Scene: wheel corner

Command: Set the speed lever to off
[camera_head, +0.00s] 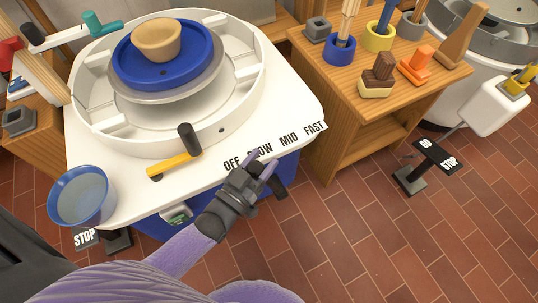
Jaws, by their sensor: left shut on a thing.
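The words OFF, SLOW, MID and FAST (314,127) run along the front right edge of the white wheel table (305,100). My left gripper (262,168) is at that edge, just below OFF and SLOW, and its fingers partly cover SLOW. It is shut on a dark piece, which I take to be the speed lever (279,190); a black end shows just right of the fingers. The rest of it is hidden by the gripper, so its exact setting cannot be told. My right gripper is not in view.
A yellow bar with a black upright handle (188,140) lies left of the gripper. The wheel's blue disc (198,72) bears a tan bowl (156,39). A blue bowl (80,195) sits at the left corner. A wooden tool table (345,110) stands at right.

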